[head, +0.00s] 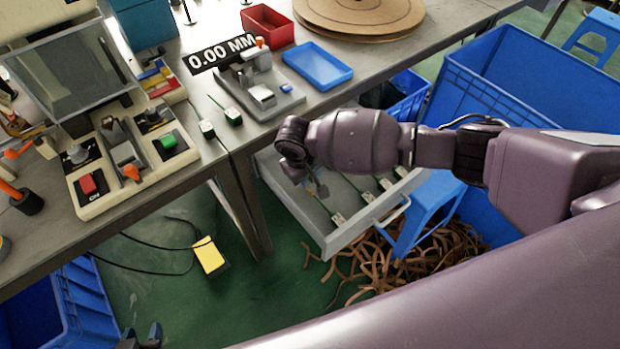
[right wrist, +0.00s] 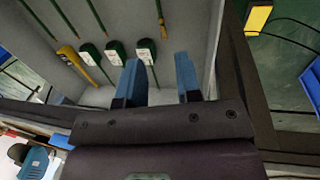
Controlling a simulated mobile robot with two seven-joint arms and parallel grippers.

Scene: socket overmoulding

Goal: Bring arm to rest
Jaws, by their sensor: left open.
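My right arm reaches in from the right in the head view. Its gripper (head: 312,188) points down over the open grey drawer (head: 325,240), and the wrist partly hides it.
The workbench holds a moulding machine (head: 125,150), a gauge (head: 262,90) reading 0.00 MM, a blue tray (head: 318,65) and a red bin (head: 267,25). A blue stool (head: 428,200) and large blue crate (head: 500,85) stand near my right arm. A yellow pedal (head: 209,257) lies on the floor.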

